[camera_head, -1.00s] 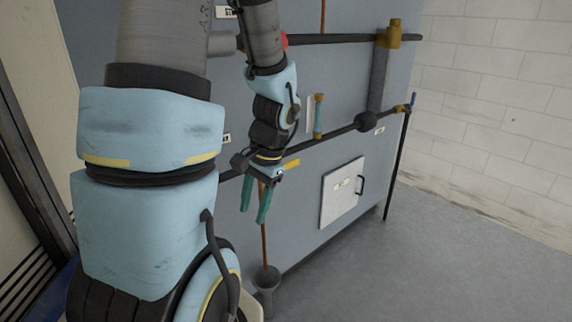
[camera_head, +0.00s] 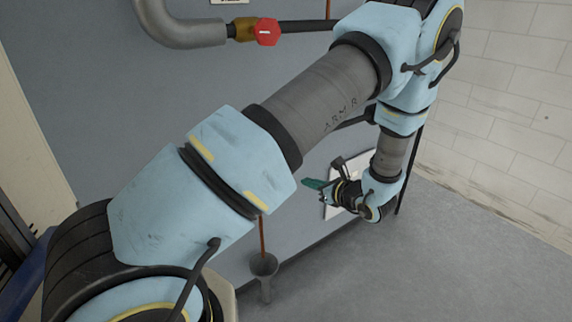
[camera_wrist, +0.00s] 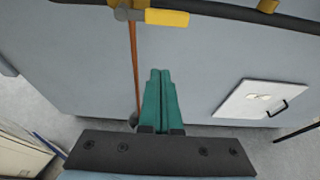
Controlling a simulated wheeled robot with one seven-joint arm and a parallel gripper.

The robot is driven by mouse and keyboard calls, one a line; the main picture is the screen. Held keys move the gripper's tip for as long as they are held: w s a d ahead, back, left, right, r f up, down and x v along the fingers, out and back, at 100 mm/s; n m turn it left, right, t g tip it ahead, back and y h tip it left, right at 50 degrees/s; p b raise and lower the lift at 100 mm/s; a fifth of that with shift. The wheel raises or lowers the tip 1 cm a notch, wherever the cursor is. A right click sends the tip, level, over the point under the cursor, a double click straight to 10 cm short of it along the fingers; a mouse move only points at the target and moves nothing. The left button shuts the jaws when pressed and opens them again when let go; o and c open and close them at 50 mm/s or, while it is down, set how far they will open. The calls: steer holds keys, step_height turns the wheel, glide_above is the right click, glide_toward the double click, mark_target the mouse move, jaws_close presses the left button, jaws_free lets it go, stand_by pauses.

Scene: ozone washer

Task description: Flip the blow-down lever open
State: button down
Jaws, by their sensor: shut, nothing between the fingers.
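A yellow lever handle (camera_wrist: 167,18), which looks like the blow-down lever, shows at the top of the wrist view. It lies sideways, pointing right from a grey valve body (camera_wrist: 124,14) above a copper drain pipe (camera_wrist: 134,65). In the head view my arm hides the lever. My gripper's teal fingers (camera_wrist: 160,76) are together and empty. In the wrist view their tips are below the lever and apart from it. In the head view my gripper (camera_head: 312,184) points left, in front of the machine's lower panel.
A white hatch (camera_wrist: 250,101) with a black handle is right of my gripper. A dark horizontal pipe (camera_wrist: 230,12) runs along the top. The drain pipe drops to a grey funnel (camera_head: 264,266). A red valve knob (camera_head: 266,32) is higher up. The floor at right is clear.

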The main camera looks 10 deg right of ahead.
stand_by(0.3)
steer(key=w+a+p, duration=0.4)
steer(key=w+p, duration=0.1)
steer(key=w, duration=0.3)
steer(key=shift+w+r+p, duration=0.25)
steer(key=shift+r+p, duration=0.1)
steer(key=shift+p, duration=0.05)
